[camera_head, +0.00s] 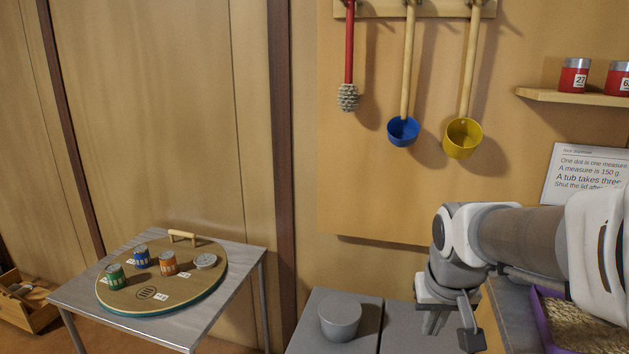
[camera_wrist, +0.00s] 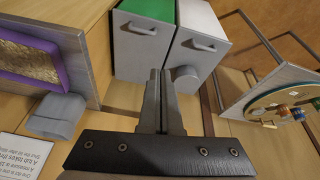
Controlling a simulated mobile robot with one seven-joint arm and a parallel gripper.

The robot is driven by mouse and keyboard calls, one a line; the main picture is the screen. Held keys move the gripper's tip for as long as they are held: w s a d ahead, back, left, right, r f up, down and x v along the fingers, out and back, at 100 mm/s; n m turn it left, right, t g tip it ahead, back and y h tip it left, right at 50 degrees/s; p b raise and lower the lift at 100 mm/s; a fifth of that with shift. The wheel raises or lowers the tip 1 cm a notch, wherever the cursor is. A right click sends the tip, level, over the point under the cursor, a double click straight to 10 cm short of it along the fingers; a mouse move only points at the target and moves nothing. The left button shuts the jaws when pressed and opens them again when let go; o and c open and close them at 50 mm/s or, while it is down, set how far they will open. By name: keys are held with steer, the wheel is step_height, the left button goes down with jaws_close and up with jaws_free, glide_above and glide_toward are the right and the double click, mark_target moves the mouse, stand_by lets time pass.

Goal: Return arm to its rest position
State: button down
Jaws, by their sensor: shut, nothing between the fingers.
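My gripper (camera_head: 449,330) hangs at the end of my bent arm at the lower right of the head view, pointing down.
A side table (camera_head: 228,290) bears a round board (camera_head: 125,302) with several small tins. A blue ladle (camera_head: 403,132), yellow ladle (camera_head: 463,139) and red-handled brush (camera_head: 348,97) hang above. A purple-rimmed tray (camera_head: 542,325) of grain lies right; a shelf (camera_head: 572,98) holds red jars.

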steer(key=s+a+r+p, duration=0.1)
steer(key=s+r, duration=0.1)
steer(key=s, duration=0.2)
steer(key=s+a+r+n+t+p, duration=0.1)
steer(key=s+a+r, duration=0.1)
steer(key=s+r, duration=0.1)
steer(key=s+a+r+y+p, duration=0.1)
steer(key=s+r, duration=0.2)
steer(key=s, duration=0.2)
steer(key=shift+s+a+t, duration=0.35)
steer(key=shift+t, duration=0.05)
